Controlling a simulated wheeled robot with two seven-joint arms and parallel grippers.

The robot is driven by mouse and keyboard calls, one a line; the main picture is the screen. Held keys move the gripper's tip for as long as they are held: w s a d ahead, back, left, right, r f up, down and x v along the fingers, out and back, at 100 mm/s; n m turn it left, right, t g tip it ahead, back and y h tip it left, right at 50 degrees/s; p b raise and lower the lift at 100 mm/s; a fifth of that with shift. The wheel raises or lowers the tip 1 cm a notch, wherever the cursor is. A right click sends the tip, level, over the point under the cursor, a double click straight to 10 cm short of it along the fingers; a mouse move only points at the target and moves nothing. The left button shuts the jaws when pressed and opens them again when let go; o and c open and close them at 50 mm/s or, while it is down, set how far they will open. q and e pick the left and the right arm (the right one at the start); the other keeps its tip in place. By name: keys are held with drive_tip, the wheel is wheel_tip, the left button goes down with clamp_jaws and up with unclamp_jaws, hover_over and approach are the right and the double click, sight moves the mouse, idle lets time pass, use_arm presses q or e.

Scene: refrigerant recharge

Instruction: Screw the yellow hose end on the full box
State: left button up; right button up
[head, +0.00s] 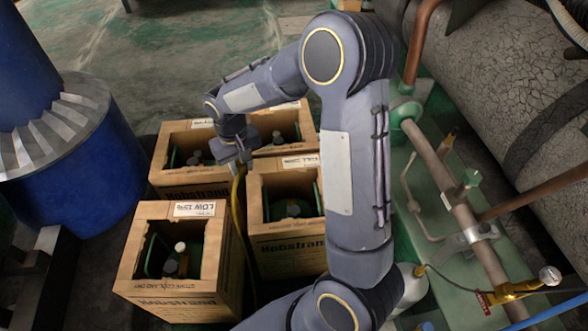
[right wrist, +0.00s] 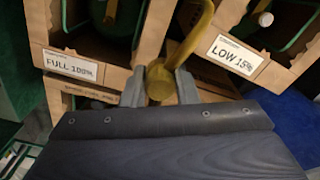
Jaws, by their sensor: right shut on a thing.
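My right gripper (head: 236,160) is shut on the yellow hose end (right wrist: 159,84), which sits between its two fingers in the right wrist view. The yellow hose (head: 237,200) hangs down from the gripper between the boxes. The full box (head: 288,258) is an open cardboard box with a green cylinder inside, right of and below the gripper in the head view. Its label (right wrist: 72,64) reads "FULL 100%" in the right wrist view. The held hose end is apart from the cylinder's valve (head: 293,209). My left gripper is not in view.
The low box (head: 170,308), labelled "LOW 15%" (right wrist: 236,55), stands front left. Two more open boxes stand behind, one at back left (head: 188,176). A blue drum (head: 75,160) is at left; green and brown pipework (head: 440,180) is at right.

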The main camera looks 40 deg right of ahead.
sight(291, 200)
drive_tip(key=s+d+f+m+b, duration=0.1)
drive_tip(key=d+f+m, duration=0.1)
drive_tip(key=d+f, duration=0.2)
drive_tip(key=s+d+f+m+b, duration=0.1)
drive_tip(key=d+f, duration=0.3)
drive_tip(key=f, duration=0.5)
drive_tip(key=s+d+f+m+b, duration=0.2)
drive_tip(key=d+f+m, duration=0.2)
drive_tip(key=f, duration=0.2)
drive_tip(key=shift+s+d+f, duration=0.1)
drive_tip(key=shift+d+f, duration=0.05)
drive_tip(key=shift+d, duration=0.1)
drive_tip(key=shift+b, duration=0.4)
idle(0.5)
drive_tip(key=shift+a+f+b, duration=0.1)
drive_tip(key=shift+f+b, duration=0.8)
drive_tip(key=shift+f, duration=0.05)
idle(0.7)
